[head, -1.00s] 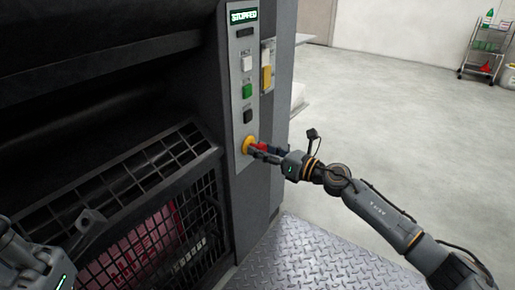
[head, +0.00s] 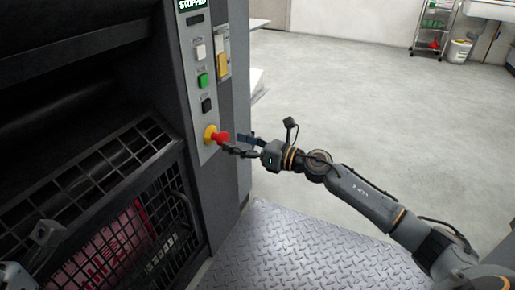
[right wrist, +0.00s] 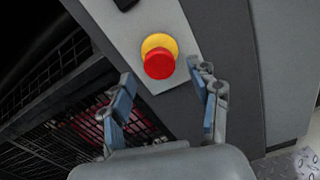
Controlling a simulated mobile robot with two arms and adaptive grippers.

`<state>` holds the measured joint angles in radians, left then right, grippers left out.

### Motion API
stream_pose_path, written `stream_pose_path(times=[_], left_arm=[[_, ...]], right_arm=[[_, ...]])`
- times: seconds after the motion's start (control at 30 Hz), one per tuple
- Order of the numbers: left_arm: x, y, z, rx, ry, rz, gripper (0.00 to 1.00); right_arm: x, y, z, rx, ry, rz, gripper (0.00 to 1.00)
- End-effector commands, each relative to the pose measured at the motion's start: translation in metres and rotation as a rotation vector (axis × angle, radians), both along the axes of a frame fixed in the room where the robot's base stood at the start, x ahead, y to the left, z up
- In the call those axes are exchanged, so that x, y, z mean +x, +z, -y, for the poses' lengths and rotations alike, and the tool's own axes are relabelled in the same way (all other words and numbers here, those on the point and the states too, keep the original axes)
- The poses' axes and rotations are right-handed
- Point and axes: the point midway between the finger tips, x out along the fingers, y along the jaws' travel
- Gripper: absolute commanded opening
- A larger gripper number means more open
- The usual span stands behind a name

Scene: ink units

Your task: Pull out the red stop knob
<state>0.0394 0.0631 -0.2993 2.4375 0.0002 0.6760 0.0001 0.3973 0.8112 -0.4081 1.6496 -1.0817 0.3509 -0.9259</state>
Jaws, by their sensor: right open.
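The red stop knob (head: 222,137) sticks out from its yellow collar (head: 209,135) at the bottom of the machine's light grey control panel. In the right wrist view the knob (right wrist: 160,65) is fully in sight ahead of the fingers, with the yellow collar behind it. My right gripper (head: 236,143) is open and empty, just to the right of the knob. Its fingers are spread either side of the knob's line and look clear of it. Part of my left gripper (head: 42,242) shows at the lower left; its jaw state is unclear.
A display reading STOPPED (head: 192,4) tops the panel. White (head: 201,52), green (head: 203,80) and black (head: 207,105) buttons sit above the knob. A mesh guard (head: 120,190) fills the machine's left. A metal tread plate (head: 290,240) lies below my right arm; open floor lies beyond.

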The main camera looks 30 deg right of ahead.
Motion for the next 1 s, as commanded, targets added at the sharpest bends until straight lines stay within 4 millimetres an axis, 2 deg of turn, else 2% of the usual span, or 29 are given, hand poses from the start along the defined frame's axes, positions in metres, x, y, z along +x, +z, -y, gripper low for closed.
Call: stream_pose_path(times=[0.03,0.2,0.4,0.6,1.0], left_arm=[[0.0,0.0,0.0,0.0,0.0,0.001,0.0],[0.0,0.0,0.0,-0.001,0.0,0.002,0.0],[0.0,0.0,0.0,-0.001,0.0,0.002,0.0],[0.0,0.0,0.0,-0.001,0.0,0.002,0.0],[0.0,0.0,0.0,0.0,0.0,0.003,0.0]], right_arm=[[-0.011,-0.002,0.008,-0.004,0.0,-0.005,0.61],[-0.037,-0.003,0.028,-0.002,-0.001,-0.005,0.61],[-0.056,-0.001,0.043,-0.001,-0.001,-0.002,0.61],[-0.062,0.0,0.048,-0.001,0.0,-0.001,0.61],[-0.062,0.0,0.048,0.0,0.0,0.0,0.61]])
